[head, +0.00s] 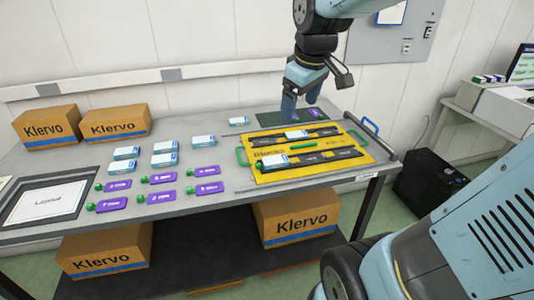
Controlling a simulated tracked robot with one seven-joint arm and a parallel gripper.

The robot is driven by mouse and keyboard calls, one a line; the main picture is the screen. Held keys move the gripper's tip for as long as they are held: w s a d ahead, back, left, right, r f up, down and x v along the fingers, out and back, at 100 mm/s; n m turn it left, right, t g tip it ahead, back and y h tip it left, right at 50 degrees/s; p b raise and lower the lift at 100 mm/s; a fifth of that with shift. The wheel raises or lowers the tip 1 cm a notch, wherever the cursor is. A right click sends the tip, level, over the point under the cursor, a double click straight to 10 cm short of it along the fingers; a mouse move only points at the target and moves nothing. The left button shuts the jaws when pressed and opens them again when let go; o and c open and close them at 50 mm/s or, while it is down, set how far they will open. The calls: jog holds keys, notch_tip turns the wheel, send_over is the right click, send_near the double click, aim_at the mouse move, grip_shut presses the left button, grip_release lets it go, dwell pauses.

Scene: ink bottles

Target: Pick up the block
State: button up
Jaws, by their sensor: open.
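Several small light-blue and white blocks lie on the grey table (225,210); which one the task means I cannot tell. One block (238,121) lies alone left of my gripper. Others stand in a group at the left, such as one block (203,142). Two more, a rear block (297,134) and a front block (275,160), lie on the dark strips of the yellow board (262,142).
Several purple bottles with green caps, like this bottle (208,188), lie in front of the blocks. Klervo cartons (114,124) stand at the back left. A framed sheet (48,202) lies at left.

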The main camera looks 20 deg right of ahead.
jog(key=w+f+n+g, duration=0.2)
jog(key=w+f+n, duration=0.4)
jog(key=w, duration=0.5)
jog(key=n+g, duration=0.2)
jog(key=n, duration=0.4)
send_over(275, 159)
jog(key=f, duration=1.6)
jog(key=shift+w+a+f, duration=0.2)
jog(key=shift+a, duration=0.1)
jog(key=shift+s+d+f, duration=0.15)
jog(key=shift+d+f, duration=0.05)
jog(key=shift+f, duration=1.2)
jog(key=shift+s+d+f, duration=0.15)
jog(key=shift+f, duration=1.25)
grip_shut()
